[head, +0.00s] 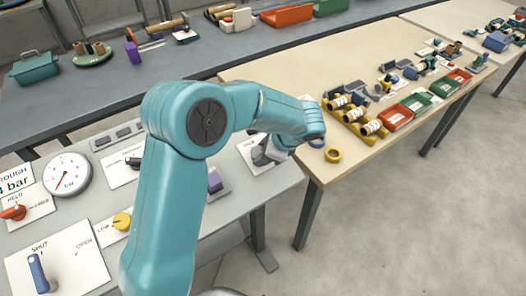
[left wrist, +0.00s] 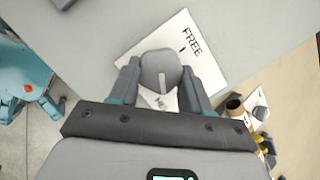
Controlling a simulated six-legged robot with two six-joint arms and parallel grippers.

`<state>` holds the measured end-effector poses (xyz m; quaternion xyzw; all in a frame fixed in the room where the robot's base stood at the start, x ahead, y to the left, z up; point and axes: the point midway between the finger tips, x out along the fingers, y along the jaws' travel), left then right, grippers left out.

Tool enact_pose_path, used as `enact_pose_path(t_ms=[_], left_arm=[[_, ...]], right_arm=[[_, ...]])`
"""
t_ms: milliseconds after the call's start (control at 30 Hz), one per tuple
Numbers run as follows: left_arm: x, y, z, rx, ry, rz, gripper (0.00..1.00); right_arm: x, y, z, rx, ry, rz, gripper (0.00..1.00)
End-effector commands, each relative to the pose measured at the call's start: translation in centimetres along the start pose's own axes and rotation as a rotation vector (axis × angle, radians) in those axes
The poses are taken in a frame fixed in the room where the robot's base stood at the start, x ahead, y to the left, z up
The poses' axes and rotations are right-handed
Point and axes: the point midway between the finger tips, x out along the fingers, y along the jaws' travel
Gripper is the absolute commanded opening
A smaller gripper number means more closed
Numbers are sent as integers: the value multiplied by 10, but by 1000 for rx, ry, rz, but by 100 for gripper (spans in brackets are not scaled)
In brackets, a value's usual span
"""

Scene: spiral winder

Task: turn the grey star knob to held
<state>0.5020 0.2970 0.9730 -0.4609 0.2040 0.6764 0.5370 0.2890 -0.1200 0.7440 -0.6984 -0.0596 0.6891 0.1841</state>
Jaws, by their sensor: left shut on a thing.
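The grey star knob (left wrist: 160,68) stands on a white label plate (left wrist: 205,72) in the left wrist view. The word FREE and a short tick show on the plate, beyond the knob. A pale line on the knob runs toward the bottom of the picture, away from FREE. My left gripper (left wrist: 158,78) is shut on the knob, one finger on each side. In the head view my left gripper (head: 266,150) is low over the right end of the grey bench, and the knob is mostly hidden there. The HELD marking for this knob cannot be made out. My right gripper is not in view.
The grey panel bench (head: 235,215) also carries a pressure gauge (head: 67,174), a red knob (head: 14,212), a blue lever (head: 38,272), a yellow knob (head: 122,221) and a purple block (head: 214,181). A wooden table (head: 290,75) with spools and bins adjoins on the right.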

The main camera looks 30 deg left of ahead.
Motion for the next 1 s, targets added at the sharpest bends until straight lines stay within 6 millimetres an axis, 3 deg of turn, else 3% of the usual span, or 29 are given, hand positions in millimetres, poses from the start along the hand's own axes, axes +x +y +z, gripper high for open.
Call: enact_pose_path(t_ms=[667,700,767,1000], left_arm=[[2,3,-4,60,6,-12,17],[2,3,-4,60,6,-12,57],[2,3,-3,60,5,-12,73],[1,2,-2,56,3,-14,73]], right_arm=[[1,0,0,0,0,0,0],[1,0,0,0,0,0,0],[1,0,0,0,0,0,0],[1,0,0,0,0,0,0]])
